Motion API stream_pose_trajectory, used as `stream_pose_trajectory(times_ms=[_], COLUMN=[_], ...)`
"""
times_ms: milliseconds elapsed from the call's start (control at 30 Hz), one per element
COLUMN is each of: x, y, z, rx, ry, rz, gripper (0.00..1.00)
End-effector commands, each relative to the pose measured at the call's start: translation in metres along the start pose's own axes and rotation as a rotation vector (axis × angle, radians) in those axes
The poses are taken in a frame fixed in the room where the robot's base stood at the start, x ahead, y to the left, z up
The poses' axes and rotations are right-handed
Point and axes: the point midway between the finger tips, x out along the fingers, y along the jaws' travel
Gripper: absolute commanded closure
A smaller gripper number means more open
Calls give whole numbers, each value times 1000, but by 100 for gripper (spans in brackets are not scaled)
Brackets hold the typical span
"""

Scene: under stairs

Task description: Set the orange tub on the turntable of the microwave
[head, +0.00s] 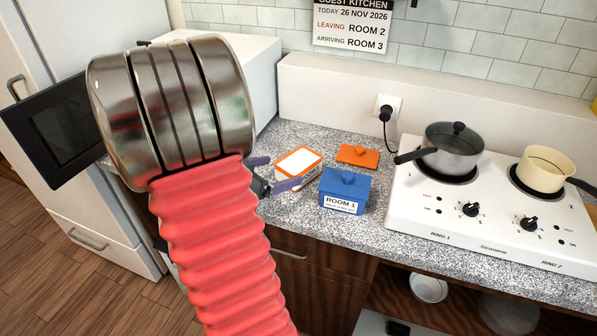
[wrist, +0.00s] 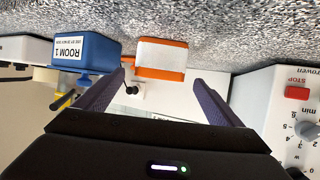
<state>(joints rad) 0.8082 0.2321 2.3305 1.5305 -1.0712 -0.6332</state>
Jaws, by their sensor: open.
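The orange tub (head: 298,163), with an orange rim and a white top and front, stands on the speckled counter left of a blue box. In the wrist view, which is upside down, the tub (wrist: 162,55) lies ahead between my two purple fingers. My gripper (head: 274,174) is open and empty just left of the tub; the near finger overlaps its lower edge in the head view. I cannot tell whether they touch. The white microwave (head: 262,80) is behind my arm with its dark door (head: 58,132) swung open. Its control panel (wrist: 298,105) shows in the wrist view. The turntable is hidden.
The blue box (head: 345,190), labelled ROOM 1, stands close right of the tub. An orange lid (head: 358,155) lies behind it. A two-ring hob (head: 425,210) with a grey pot (head: 452,155) and a cream pot (head: 546,170) fills the right.

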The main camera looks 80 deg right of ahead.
Motion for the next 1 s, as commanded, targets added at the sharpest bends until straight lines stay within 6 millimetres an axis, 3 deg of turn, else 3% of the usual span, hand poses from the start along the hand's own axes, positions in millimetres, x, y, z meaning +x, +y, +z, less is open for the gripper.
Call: stream_pose_trajectory(times_ms=[300,767,1000], x=[40,46,70], y=[0,0,2], z=[1,1,2], rx=[0,0,-1], ry=[-1,-1,-2], rz=[1,0,3], gripper=[11,11,11])
